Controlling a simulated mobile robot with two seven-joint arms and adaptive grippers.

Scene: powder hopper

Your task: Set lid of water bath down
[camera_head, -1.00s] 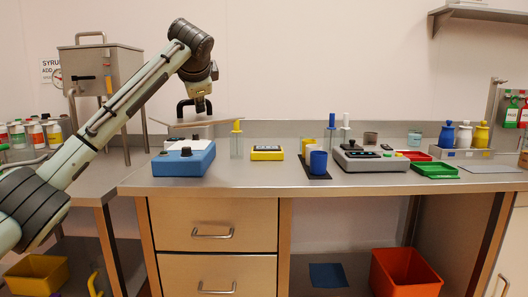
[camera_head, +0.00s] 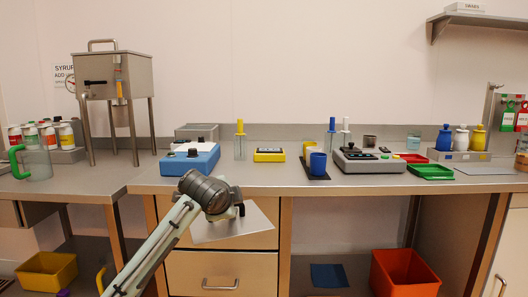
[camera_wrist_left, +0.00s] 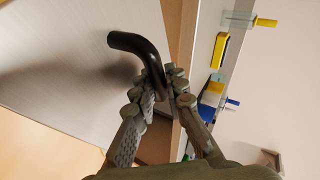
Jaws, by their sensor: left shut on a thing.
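The lid (camera_head: 255,226) is a flat grey metal plate with a black handle. In the head view it hangs tilted in front of the bench drawers, below the worktop edge. My left gripper (camera_head: 238,209) is shut on the handle. In the left wrist view the lid (camera_wrist_left: 60,50) fills the left side, and the bent black handle (camera_wrist_left: 137,45) runs into the fingers of the gripper (camera_wrist_left: 168,85). My right gripper is in neither view.
Beside the bath stand a yellow-topped clear container (camera_head: 240,147) and a yellow device (camera_head: 269,155). A blue cup (camera_head: 318,162) and a grey instrument (camera_head: 368,161) are further right. A steel hopper (camera_head: 115,77) stands left. Bare worktop shows along the front edge.

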